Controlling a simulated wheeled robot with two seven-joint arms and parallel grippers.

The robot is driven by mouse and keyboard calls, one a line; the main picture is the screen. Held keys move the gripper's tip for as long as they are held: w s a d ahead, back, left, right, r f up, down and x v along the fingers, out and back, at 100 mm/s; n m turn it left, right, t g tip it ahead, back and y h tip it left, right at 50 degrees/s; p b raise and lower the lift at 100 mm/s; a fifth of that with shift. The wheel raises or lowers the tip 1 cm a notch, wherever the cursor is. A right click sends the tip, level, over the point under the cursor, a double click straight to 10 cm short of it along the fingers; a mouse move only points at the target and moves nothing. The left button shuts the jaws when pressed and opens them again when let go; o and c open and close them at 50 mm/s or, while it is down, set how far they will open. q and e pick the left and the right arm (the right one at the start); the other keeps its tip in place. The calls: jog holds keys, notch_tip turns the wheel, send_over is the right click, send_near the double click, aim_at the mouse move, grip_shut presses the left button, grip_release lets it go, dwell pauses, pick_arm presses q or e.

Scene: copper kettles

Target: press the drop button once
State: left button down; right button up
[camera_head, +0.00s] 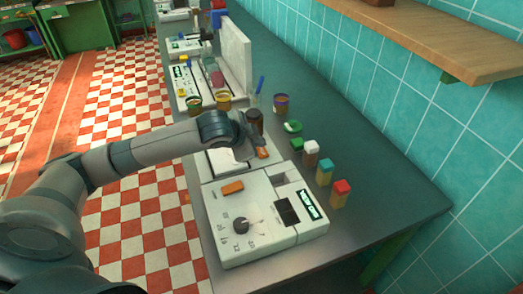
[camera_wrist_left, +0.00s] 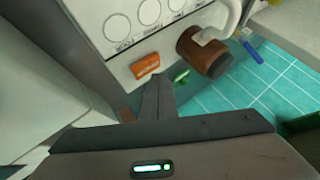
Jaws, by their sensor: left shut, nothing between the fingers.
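An orange button (camera_head: 263,153) sits on the white machine just beyond the nearest one, and my left gripper (camera_head: 247,143) is right over that machine, close to the button. In the left wrist view an orange button (camera_wrist_left: 145,66) lies on a white panel with several circles. Another orange button (camera_head: 232,187) is on the nearest white machine. No button label is readable. My right gripper is not in view.
A brown jar (camera_head: 254,119) stands close beyond the gripper. Small blocks with coloured tops, such as the red-topped one (camera_head: 340,192), line the right side of the grey counter (camera_head: 400,205). A wooden shelf (camera_head: 440,38) hangs upper right. The counter's near right corner is clear.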

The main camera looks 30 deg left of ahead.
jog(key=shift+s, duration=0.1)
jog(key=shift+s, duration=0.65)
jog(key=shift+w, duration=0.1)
pick_arm(q)
jog(key=shift+f, duration=0.2)
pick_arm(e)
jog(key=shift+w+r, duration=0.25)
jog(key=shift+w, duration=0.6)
pick_arm(q)
jog(key=shift+f, duration=0.2)
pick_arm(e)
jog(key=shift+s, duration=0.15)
